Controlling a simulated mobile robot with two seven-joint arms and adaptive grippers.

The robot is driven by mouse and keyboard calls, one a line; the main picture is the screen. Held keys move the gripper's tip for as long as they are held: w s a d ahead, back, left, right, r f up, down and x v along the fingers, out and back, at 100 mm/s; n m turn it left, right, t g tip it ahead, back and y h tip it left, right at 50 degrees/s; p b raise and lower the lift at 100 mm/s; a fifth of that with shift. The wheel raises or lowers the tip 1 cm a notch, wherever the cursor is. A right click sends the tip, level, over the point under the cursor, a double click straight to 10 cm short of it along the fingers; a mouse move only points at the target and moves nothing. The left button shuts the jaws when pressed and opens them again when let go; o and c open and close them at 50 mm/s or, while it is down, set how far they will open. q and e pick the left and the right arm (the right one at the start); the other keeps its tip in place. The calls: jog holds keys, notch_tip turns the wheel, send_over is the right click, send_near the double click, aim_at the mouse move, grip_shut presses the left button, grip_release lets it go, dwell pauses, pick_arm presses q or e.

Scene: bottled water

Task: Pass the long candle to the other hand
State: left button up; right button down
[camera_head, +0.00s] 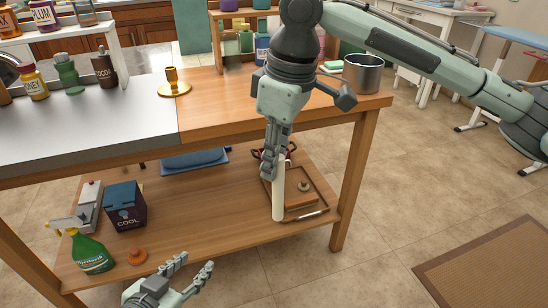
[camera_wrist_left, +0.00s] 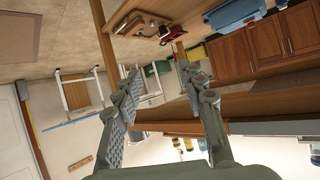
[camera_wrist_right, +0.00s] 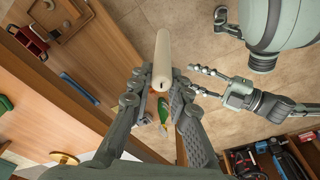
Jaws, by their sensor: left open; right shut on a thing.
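My right gripper (camera_head: 270,166) points down in the head view, shut on the long candle (camera_head: 278,202). The candle is pale cream and hangs upright below the fingers, in front of the table's lower shelf. In the right wrist view, the candle (camera_wrist_right: 162,58) sticks out beyond my right fingertips (camera_wrist_right: 162,82). My left gripper (camera_head: 190,269) is open and empty at the bottom of the head view, lower and to the left of the candle, apart from it. Its open fingers also show in the left wrist view (camera_wrist_left: 156,72).
A wooden tray (camera_head: 320,190) lies on the lower shelf behind the candle. A green spray bottle (camera_head: 90,252), an orange ring-like thing (camera_head: 137,257) and a dark blue box (camera_head: 126,206) stand at the shelf's left. The wooden tabletop (camera_head: 220,112) holds a brass candlestick (camera_head: 173,84) and a metal pot (camera_head: 362,74).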

pick_arm(q)
jog(key=s+a+f+n+g+y, duration=0.1)
jog(key=s+a+f+g, duration=0.3)
jog(key=f, duration=0.5)
jog(key=s+a+f+n+g+y, duration=0.2)
jog(key=s+a+f+g+y, duration=0.2)
jog(key=s+a+f, duration=0.4)
notch_tip(320, 180, down, 2)
jog(key=shift+a+f+n+y, duration=0.1)
jog(key=shift+a+n+y, duration=0.2)
jog(key=shift+a, duration=0.7)
